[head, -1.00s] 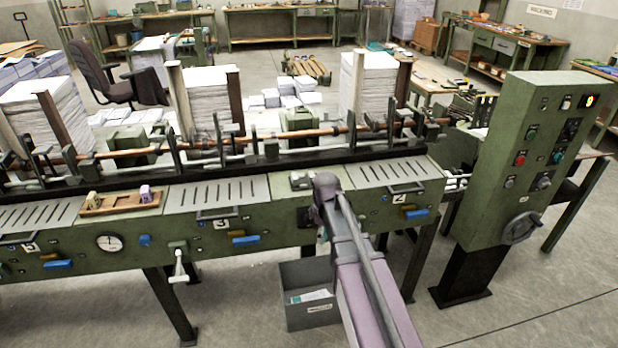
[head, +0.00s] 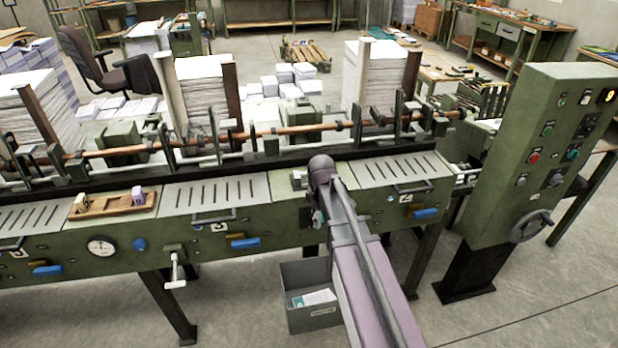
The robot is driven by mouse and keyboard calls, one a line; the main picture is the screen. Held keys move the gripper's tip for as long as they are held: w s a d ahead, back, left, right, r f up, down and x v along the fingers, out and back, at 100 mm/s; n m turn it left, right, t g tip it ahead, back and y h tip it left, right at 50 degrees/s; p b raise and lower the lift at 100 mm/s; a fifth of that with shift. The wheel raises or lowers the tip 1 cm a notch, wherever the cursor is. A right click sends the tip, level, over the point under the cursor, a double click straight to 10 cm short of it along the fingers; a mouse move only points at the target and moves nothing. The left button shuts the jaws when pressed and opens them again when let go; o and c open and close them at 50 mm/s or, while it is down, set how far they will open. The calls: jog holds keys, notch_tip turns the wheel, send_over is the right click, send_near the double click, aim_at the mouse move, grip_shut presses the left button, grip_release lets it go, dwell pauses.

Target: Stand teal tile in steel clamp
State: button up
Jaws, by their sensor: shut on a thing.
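My arm reaches up from the lower right to the front of the long green machine (head: 270,238). My gripper (head: 317,214) hangs at the arm's end, mostly hidden by my wrist. A small teal edge, apparently the teal tile (head: 318,219), shows at it, in front of the machine's front face. Its tilt cannot be made out. A small pale grey metal fitting (head: 297,179), possibly the steel clamp, sits on the machine top just left of my wrist; its jaws are too small to make out.
A wooden tray (head: 100,207) with a yellowish block (head: 82,202) and a purple block (head: 138,196) lies on the machine top at left. A grey bin (head: 290,318) with papers stands on the floor below. A green control cabinet (head: 520,160) stands at right. A rod assembly runs behind.

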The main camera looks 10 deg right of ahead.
jog(key=shift+w, duration=0.15)
jog(key=shift+d+r, duration=0.15)
jog(key=shift+r, duration=0.05)
jog(key=shift+r+p, duration=0.25)
jog(key=shift+p, duration=0.15)
notch_tip(320, 180, up, 9)
jog(key=a+n+p, duration=0.2)
jog(key=n+p, duration=0.5)
jog(key=p, duration=0.2)
jog(key=shift+a+r, duration=0.2)
jog(key=shift+a, duration=0.1)
jog(key=b, duration=0.1)
send_over(306, 182)
jog(key=shift+f, duration=0.7)
